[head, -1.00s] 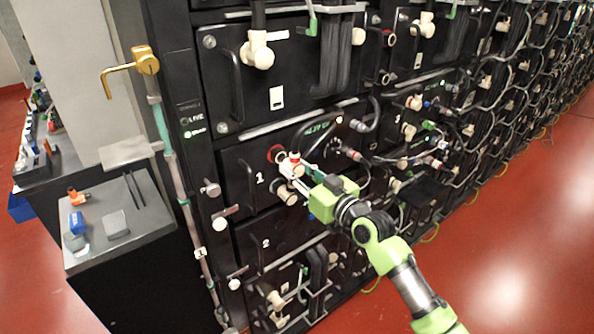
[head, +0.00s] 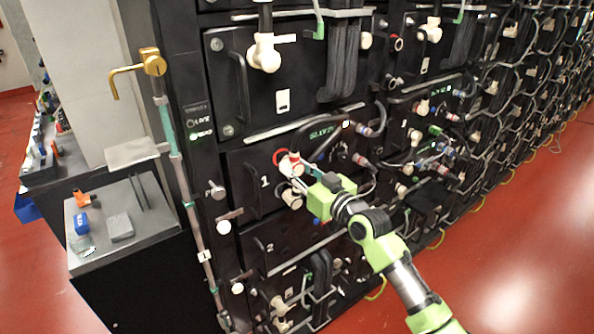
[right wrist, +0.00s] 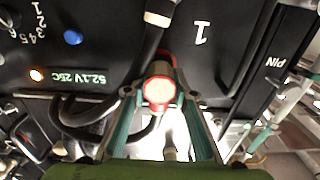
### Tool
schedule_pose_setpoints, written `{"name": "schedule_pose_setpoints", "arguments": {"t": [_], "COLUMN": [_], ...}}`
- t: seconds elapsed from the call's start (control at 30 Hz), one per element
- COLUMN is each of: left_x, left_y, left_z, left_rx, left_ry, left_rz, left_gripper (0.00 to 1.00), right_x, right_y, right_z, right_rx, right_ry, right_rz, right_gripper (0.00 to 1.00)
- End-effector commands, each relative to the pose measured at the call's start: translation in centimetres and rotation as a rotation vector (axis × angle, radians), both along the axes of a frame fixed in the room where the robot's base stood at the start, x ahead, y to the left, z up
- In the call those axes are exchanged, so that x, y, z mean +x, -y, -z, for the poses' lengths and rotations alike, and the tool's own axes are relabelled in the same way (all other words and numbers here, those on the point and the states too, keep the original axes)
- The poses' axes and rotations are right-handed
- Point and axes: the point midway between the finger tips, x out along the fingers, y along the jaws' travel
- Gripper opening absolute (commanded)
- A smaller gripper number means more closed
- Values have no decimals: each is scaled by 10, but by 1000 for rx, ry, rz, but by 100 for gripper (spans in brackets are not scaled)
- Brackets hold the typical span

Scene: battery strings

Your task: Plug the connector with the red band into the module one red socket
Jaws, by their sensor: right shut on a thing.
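Module one is the black front panel (head: 247,195) marked with a white 1, in the middle of the head view. Its red socket shows as a red ring (head: 279,156) near the panel's top. My right gripper (head: 298,173) is shut on the pale connector with the red band (head: 289,163). The connector overlaps the ring, hiding part of it; I cannot tell whether it is seated. In the right wrist view the connector's round pale end (right wrist: 158,91) with its red rim sits between the fingers (right wrist: 163,82), with red behind it. My left gripper is out of view.
A pale fitting (head: 291,198) sits just below the connector. A black cable (head: 318,123) arches over to the right, and a black handle (head: 250,190) stands to the left. A side table (head: 150,228) with small items is at left. The red floor is clear at right.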

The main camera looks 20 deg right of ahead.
Motion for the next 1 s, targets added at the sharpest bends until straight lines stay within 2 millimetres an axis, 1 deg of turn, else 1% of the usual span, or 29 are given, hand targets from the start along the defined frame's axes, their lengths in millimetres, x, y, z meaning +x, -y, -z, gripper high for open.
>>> {"name": "schedule_pose_setpoints", "arguments": {"t": [0.2,0.57,0.6,0.67,0.93,1.0], "left_x": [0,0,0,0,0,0], "left_y": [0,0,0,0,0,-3], "left_z": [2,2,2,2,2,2], "left_rx": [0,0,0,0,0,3], "left_ry": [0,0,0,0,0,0], "left_rz": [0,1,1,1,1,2], "left_gripper": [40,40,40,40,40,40], "right_x": [5,6,6,6,6,5], "right_y": [-2,-3,-3,-3,-3,-2], "right_z": [-1,-2,-2,-2,0,1], "right_rx": [1,1,2,1,1,1], "right_ry": [2,4,5,4,-1,-1], "right_rz": [0,0,0,0,-1,-1], "right_gripper": [0,0,30,44,44,44]}}
